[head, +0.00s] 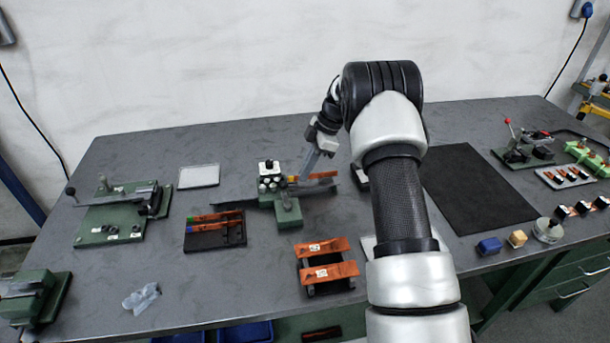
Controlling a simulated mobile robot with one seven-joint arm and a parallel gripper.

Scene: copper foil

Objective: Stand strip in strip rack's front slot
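The finger gap is too small to see. A black slotted block (232,239), which may be the strip rack, sits left of the fixture. Copper strips with green and blue ends (214,221) lie along it. Another low rack (310,290) in front carries two wide copper pieces with white labels (328,272).
A green lever press (112,228) stands at left, with a pale tray (199,176) behind. A crumpled clear item (141,299) lies at front left. A black mat (478,188) lies right of my arm. Blue (489,246) and tan (517,239) blocks sit near the front edge.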

